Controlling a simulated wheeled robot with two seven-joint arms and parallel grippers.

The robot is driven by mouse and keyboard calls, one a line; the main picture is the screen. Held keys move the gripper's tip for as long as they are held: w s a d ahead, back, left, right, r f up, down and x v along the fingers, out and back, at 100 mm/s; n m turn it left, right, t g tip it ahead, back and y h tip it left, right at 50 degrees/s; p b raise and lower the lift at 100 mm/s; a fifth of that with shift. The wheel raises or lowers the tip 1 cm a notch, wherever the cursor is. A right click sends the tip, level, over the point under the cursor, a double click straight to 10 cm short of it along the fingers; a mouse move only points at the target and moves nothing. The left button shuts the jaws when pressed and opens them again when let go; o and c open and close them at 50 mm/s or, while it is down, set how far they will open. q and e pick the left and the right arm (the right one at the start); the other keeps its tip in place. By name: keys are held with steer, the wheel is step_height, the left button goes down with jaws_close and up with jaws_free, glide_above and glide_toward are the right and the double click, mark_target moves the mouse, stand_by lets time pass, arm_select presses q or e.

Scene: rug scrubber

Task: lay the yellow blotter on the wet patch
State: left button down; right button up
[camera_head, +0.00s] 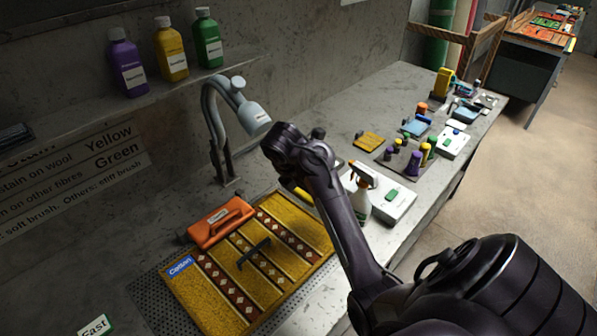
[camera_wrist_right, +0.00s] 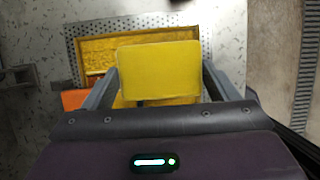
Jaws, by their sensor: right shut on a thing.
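The yellow blotter (camera_wrist_right: 158,72) is a flat yellow pad held between the two fingers of my right gripper (camera_wrist_right: 160,80) in the right wrist view. The rug (camera_head: 185,287), yellow with brown diamond-patterned bands and a "Cotton" label, lies on the bench in the head view. It also shows behind the blotter in the right wrist view (camera_wrist_right: 95,48). In the head view my right arm hides most of the gripper, and only a yellow edge of the blotter (camera_head: 297,190) shows beside the rug's far right end. I cannot make out a wet patch. My left gripper is not in view.
An orange tool (camera_head: 220,222) sits at the rug's back edge and a black handle (camera_head: 253,252) stands on its middle. A grey lamp-like arm (camera_head: 215,125) rises behind. A spray bottle (camera_head: 360,195), a white box (camera_head: 395,205) and a brush tray (camera_head: 405,158) are to the right.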

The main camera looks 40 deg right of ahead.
step_height(320, 180, down, 5)
steer(key=s+b, duration=0.1)
steer(key=b, duration=0.2)
glide_above(310, 239)
steer(key=a, duration=0.1)
step_height(310, 239, down, 9)
steer(key=shift+w+a+f, duration=0.15)
steer(key=shift+f, duration=0.3)
step_height(310, 239, down, 4)
steer(key=shift+r, duration=0.25)
steer(key=shift+f, duration=0.2)
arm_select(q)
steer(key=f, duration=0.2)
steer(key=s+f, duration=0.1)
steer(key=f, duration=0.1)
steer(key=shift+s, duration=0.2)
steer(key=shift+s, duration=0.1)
